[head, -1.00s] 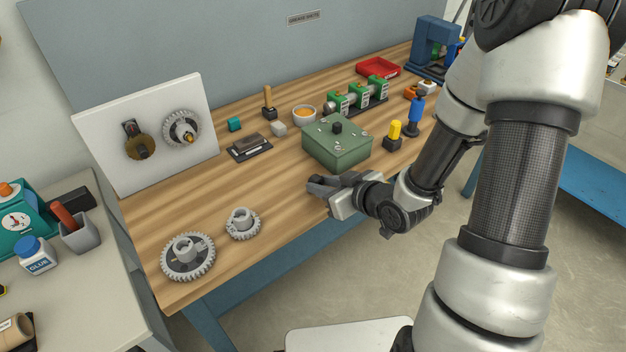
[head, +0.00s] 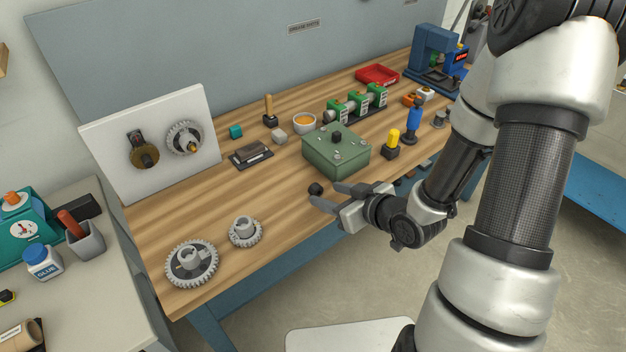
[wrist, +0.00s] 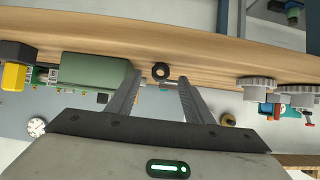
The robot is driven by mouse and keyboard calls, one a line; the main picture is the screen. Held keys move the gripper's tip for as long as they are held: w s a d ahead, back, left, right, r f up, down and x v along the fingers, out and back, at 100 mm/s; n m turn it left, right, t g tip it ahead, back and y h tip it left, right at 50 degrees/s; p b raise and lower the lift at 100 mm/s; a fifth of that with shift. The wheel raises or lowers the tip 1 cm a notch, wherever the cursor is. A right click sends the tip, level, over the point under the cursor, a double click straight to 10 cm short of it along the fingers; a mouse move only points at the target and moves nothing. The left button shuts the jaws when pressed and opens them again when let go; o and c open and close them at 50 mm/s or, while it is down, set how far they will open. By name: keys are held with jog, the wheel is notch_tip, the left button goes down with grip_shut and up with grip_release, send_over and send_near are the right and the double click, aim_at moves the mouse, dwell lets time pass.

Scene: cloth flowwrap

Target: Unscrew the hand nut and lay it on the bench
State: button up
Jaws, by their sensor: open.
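The hand nut (head: 316,189), a small black knob, lies on the wooden bench (head: 275,205) near its front edge. In the wrist view it shows as a dark ring (wrist: 161,71) between the fingertips and seems apart from both. My gripper (head: 325,194) is open, its fingers pointing left at the nut and apart on either side of it. In the wrist view my gripper (wrist: 160,80) holds nothing. The white board (head: 110,145) at the back left carries a grey gear (head: 180,134) on a shaft with a bare orange-brown tip, and a brass-coloured disc (head: 144,156).
A green box (head: 336,158) stands just behind my gripper. Two loose grey gears, one large (head: 191,264) and one small (head: 244,232), lie at the front left. A yellow-topped piece (head: 392,140) stands to the right. Bare wood lies left of the nut.

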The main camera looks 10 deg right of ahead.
jog(key=p+v, duration=1.4)
jog(key=p, duration=0.2)
jog(key=shift+a, duration=0.1)
